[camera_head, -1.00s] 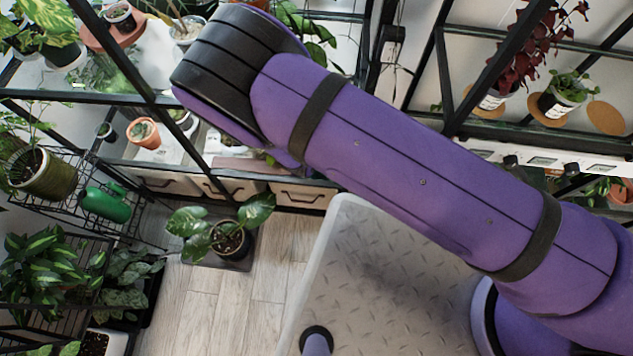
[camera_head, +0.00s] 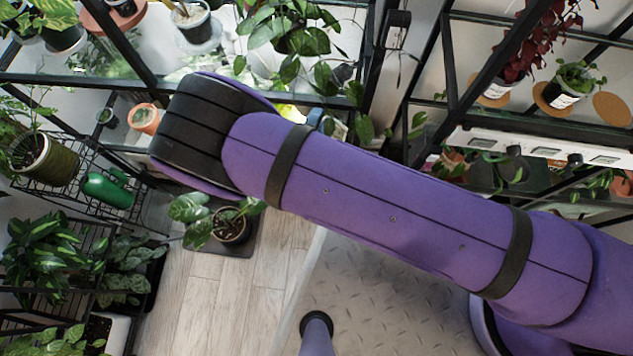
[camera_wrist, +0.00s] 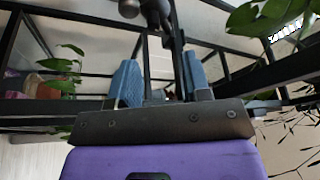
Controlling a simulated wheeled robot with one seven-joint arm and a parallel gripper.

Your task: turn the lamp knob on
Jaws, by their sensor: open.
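A white panel (camera_head: 540,146) on the right-hand shelf frame carries black knobs, one (camera_head: 515,151) near its middle and another (camera_head: 574,160) further right. Which is the lamp knob, and its setting, I cannot tell. In the wrist view, my gripper (camera_wrist: 160,84) has two blue fingers standing apart with nothing seen between them. Dark rounded parts (camera_wrist: 150,10) show beyond the fingertips at the top; I cannot tell whether they are knobs. In the head view my purple arm hides most of the gripper.
Black shelf frames with potted plants stand at the back and right. A trailing plant (camera_head: 300,35) hangs near my arm. A floor plant (camera_head: 230,226) and a green watering can (camera_head: 108,189) are at left. Leaves (camera_wrist: 265,18) show at upper right in the wrist view. Floor (camera_head: 235,295) is clear at lower middle.

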